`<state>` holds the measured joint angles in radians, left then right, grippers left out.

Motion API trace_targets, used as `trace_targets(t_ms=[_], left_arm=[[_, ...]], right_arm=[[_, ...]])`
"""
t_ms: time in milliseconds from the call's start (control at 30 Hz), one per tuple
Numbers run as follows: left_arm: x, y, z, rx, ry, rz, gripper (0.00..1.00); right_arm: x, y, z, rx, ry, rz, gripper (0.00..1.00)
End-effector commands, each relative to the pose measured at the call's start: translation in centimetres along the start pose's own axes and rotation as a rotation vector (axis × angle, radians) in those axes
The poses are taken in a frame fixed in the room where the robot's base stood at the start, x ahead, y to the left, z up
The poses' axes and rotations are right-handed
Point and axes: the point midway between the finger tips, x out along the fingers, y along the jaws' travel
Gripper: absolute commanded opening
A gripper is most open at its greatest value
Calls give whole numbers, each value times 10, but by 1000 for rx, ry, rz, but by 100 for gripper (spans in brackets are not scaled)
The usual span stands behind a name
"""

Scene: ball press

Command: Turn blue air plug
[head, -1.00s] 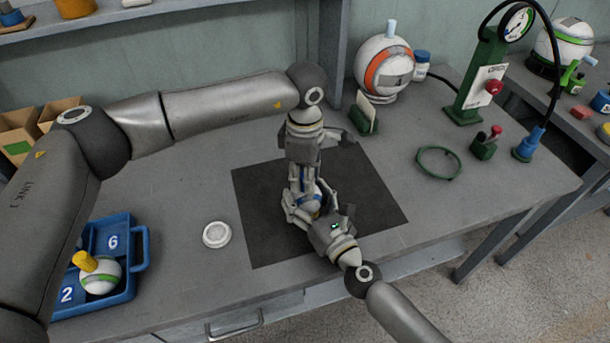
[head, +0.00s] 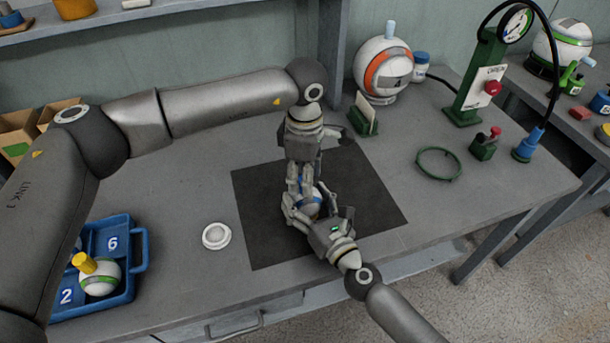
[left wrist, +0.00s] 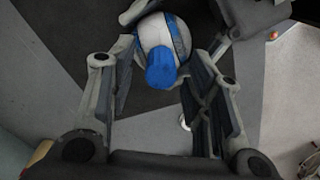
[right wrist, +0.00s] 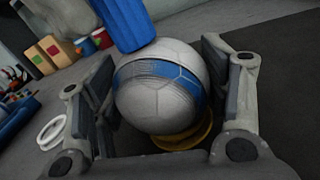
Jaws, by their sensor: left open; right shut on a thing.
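A white ball with a blue band (right wrist: 160,90) sits on a yellow ring (right wrist: 185,137) on the dark mat (head: 365,185). The blue air plug (left wrist: 161,66) stands up from its top and also shows in the right wrist view (right wrist: 122,22). My right gripper (head: 302,207) is shut on the ball from the side, its fingers on either side of it. My left gripper (left wrist: 165,85) is above the ball, pointing down, open, with its fingers spread around the plug and apart from it. In the head view the grippers mostly hide the ball and plug.
A white ring (head: 216,236) lies left of the mat. A blue tray (head: 140,262) with a green-banded ball (head: 100,278) is at the left. An orange-banded ball (head: 384,70), a green gauge stand (head: 478,85) and a green ring (head: 439,164) stand at the right.

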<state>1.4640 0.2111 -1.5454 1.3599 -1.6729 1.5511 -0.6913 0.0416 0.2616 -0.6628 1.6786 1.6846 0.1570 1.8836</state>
Motion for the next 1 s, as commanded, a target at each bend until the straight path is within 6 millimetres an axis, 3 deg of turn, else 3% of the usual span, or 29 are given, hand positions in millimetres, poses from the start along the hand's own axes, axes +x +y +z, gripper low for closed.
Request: trace_targets(t_ms=[500, 700, 1000], left_arm=[[-99, 1, 0, 0, -1, 6, 46], [-113, 0, 0, 1, -1, 3, 46], [-114, 0, 0, 1, -1, 3, 46]], right_arm=[[0, 0, 0, 0, -1, 0, 45], [0, 0, 1, 0, -3, 0, 45], [1, 0, 2, 0, -4, 0, 45]])
